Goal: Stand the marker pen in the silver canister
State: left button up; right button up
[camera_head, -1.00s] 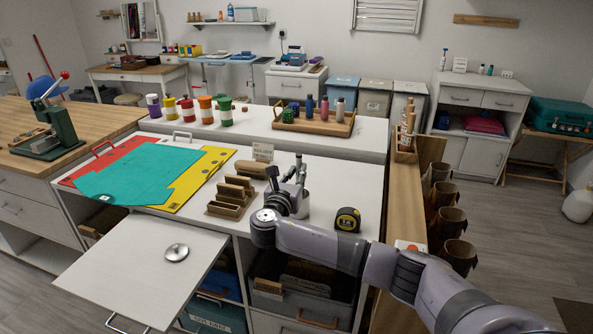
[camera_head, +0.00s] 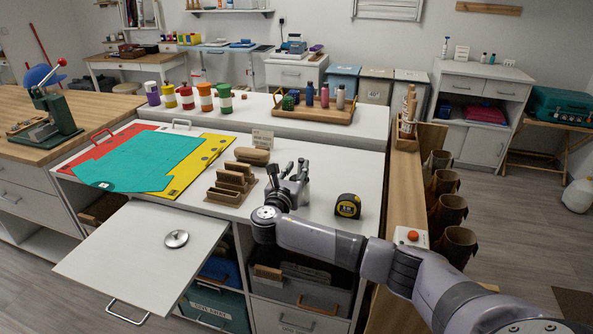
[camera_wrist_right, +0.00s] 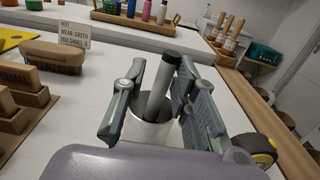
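The silver canister (camera_wrist_right: 148,130) stands on the white counter, seen between my right gripper's fingers in the right wrist view. The marker pen (camera_wrist_right: 161,88), grey with a black end, is inside the canister's mouth, tilted, its upper part sticking out above the rim. My right gripper (camera_wrist_right: 160,92) has its fingers apart on either side of the pen. A gap shows between the pen and the left finger; the right finger is close to the pen, and I cannot tell if it touches. In the head view the right gripper (camera_head: 293,175) largely covers the canister and pen. My left gripper is out of view.
A wooden rack (camera_head: 232,185), a brush (camera_head: 252,156) and a small sign (camera_head: 262,139) are left of the gripper. A tape measure (camera_head: 347,206) is to its right. A wooden tray of bottles (camera_head: 318,112) is behind. Bare counter lies between.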

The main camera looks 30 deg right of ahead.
jog(key=shift+o, duration=1)
jog(key=v, duration=1.2)
